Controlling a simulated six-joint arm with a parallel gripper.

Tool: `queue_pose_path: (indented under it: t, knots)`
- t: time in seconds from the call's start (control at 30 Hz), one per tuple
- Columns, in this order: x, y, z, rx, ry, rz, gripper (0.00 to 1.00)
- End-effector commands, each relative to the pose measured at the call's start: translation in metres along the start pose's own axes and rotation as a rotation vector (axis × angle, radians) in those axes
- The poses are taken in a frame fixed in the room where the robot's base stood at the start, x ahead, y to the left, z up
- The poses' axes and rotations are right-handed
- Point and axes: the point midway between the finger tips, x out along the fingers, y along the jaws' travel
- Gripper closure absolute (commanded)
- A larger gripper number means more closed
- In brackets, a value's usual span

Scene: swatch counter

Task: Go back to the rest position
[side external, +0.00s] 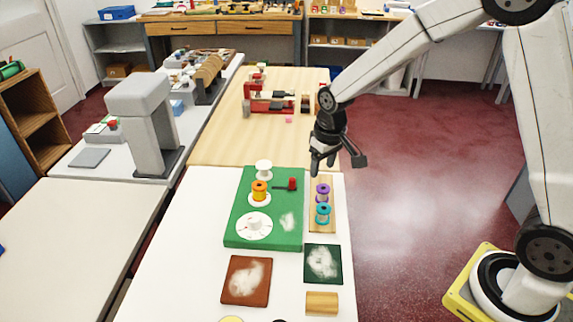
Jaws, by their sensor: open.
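My gripper (322,161) hangs at the end of my white arm, fingers pointing down, above the far end of a narrow wooden board. It is open, and I see nothing between its fingers. The wooden board (316,228) holds a purple spool (322,190) and a teal spool (323,214), both upright. The gripper is apart from the spools, a little above and beyond the purple one.
A green board (236,236) left of the spools bears an orange spool (259,190), white discs and a red-tipped crank (292,184). Brown (233,290) and dark green (335,275) swatches and a wooden block (322,302) lie nearer. A red device (268,97) stands beyond.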

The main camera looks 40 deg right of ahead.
Motion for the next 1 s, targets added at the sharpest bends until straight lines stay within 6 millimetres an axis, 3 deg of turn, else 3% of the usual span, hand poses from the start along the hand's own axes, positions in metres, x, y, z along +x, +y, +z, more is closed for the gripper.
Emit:
queue_pose_path:
  t: [0.4,0.6,0.8,1.0]
  knots:
    - [-0.019,-0.003,0.1,0.0,0.086,-0.001,0.36]
    - [-0.021,-0.003,0.136,0.0,0.116,-0.001,0.36]
    - [-0.02,-0.003,0.149,0.0,0.126,-0.001,0.36]
    - [-0.02,-0.003,0.15,0.0,0.126,-0.001,0.36]
